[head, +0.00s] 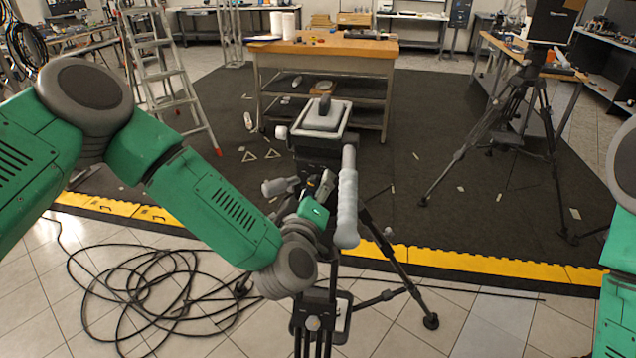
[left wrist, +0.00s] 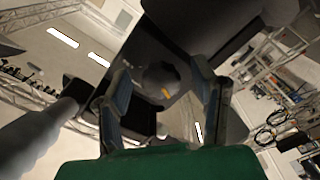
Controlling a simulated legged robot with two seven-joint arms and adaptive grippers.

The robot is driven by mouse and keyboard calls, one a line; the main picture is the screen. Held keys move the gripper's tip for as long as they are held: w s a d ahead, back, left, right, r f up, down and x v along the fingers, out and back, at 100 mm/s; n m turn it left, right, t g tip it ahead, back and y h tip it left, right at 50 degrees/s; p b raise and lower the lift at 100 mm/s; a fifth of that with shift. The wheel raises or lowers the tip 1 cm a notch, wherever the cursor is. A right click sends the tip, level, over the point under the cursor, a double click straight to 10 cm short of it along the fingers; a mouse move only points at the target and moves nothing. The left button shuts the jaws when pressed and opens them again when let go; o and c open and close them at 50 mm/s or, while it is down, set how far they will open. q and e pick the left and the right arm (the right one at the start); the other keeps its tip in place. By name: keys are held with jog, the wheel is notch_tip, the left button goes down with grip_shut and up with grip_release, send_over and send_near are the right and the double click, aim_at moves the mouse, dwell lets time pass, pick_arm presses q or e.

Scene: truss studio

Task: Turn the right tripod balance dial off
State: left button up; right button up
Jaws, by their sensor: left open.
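A black tripod with a grey head (head: 322,116) stands in front of me, with a pale pan handle (head: 347,195) hanging on its right side. In the left wrist view a dark round dial (left wrist: 160,76) with a small orange mark sits on the underside of the tripod head. My left gripper (head: 320,186) reaches up beside the tripod head, partly hidden by my own arm. In the left wrist view my left gripper (left wrist: 162,82) is open, its two fingers apart on either side of the dial. I cannot tell whether they touch it. My right gripper is out of view.
A second tripod (head: 515,105) stands on the dark mat (head: 400,215) at the right. A wooden-topped workbench (head: 325,46) and a stepladder (head: 165,85) stand behind. A coiled black cable (head: 140,295) lies on the tiles at the left. A yellow edge strip (head: 470,262) borders the mat.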

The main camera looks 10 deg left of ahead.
pick_arm(q)
jog(key=shift+w+a, duration=0.15)
jog(key=shift+w, duration=0.1)
jog(key=c, duration=1.2)
jog(key=shift+f+n+b, duration=0.15)
jog(key=shift+n+b, duration=0.15)
jog(key=shift+b, duration=0.2)
jog(key=o, duration=1.2)
